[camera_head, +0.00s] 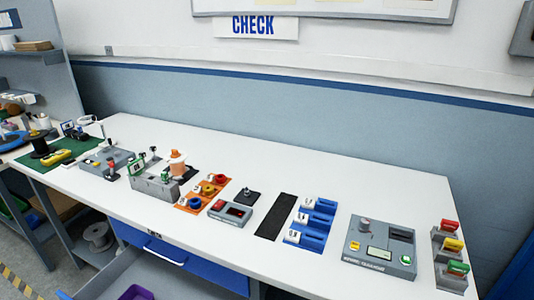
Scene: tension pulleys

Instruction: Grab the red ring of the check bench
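The white check bench (330,172) runs across the view under a CHECK sign. Near its middle lies an orange mat (188,209) with three small rings in a row, each beside a small white label. The red ring (221,178) appears to be the one farthest back on the mat. A yellow ring (208,190) is in the middle and a blue ring (195,203) is nearest the front edge. The rings are small here, so their exact shape is hard to tell. Neither of my grippers is in view.
A grey device with a dark display (231,213) sits right of the mat, and a grey fixture (155,186) stands left. Blue holders (312,222), a grey tester (379,246) and coloured-handled blocks (451,254) are farther right. An open drawer (150,272) juts out below the bench.

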